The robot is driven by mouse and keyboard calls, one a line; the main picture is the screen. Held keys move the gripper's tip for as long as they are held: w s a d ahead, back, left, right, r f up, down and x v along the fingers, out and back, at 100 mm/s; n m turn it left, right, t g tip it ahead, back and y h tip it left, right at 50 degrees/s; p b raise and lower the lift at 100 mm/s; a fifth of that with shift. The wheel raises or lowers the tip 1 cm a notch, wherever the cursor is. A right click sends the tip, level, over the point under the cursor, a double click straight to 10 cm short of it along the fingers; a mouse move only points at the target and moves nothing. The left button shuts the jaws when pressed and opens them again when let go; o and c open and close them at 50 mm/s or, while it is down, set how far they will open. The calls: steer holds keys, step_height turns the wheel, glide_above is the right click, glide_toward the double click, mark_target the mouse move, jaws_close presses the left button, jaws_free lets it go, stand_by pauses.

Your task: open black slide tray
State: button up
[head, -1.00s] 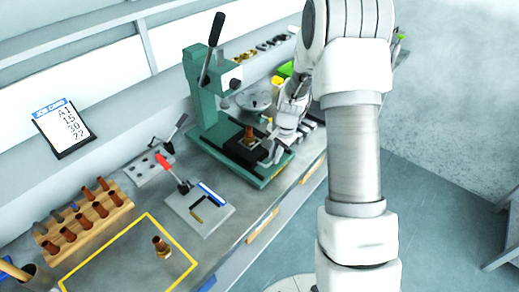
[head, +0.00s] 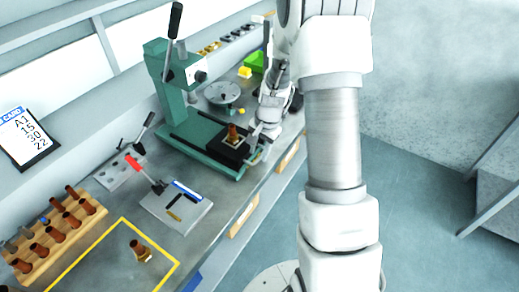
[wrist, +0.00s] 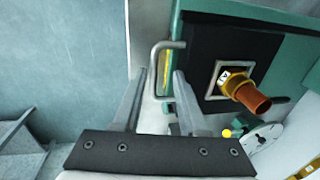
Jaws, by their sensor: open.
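The black slide tray (head: 222,142) sits in the base of the green press (head: 182,130), with an orange-brown part in a brass-coloured holder (head: 233,135) standing on it. In the wrist view the tray (wrist: 205,40) carries a silver U-shaped handle (wrist: 155,65) on its left edge. My gripper (wrist: 160,74) is open, and the handle's bar appears between its two fingertips. I cannot tell whether either finger touches it. In the head view my gripper (head: 257,148) is at the tray's front end, on the aisle side of the press.
A grey fixture with a toggle clamp (head: 175,207), a wooden rack of brown pegs (head: 60,232) and a yellow-outlined area holding a brass part (head: 140,251) lie nearer on the bench. A round grey plate (head: 222,93) stands behind the press. Open floor (head: 405,190) is to the right.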

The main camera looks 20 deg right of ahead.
steer(key=shift+r, duration=0.1)
step_height(320, 180, up, 17)
steer(key=s+d, duration=0.1)
steer(key=s, duration=0.1)
steer(key=shift+s+d, duration=0.3)
steer(key=shift+d, duration=0.1)
steer(key=shift+r, duration=0.1)
steer(key=s+a+r+n+t, duration=0.1)
steer(key=s+a+r+n, duration=0.2)
steer(key=s, duration=0.4)
steer(key=s+a+r+n+t, duration=0.1)
steer(key=s+a+r+n, duration=0.2)
steer(key=s, duration=0.4)
steer(key=s+a+r+n+t+h, duration=0.1)
steer(key=s+a+r+n+t, duration=0.1)
steer(key=s, duration=0.5)
steer(key=a+r+n, duration=0.1)
steer(key=a+n, duration=0.1)
steer(key=n, duration=0.1)
steer(key=shift+r, duration=0.3)
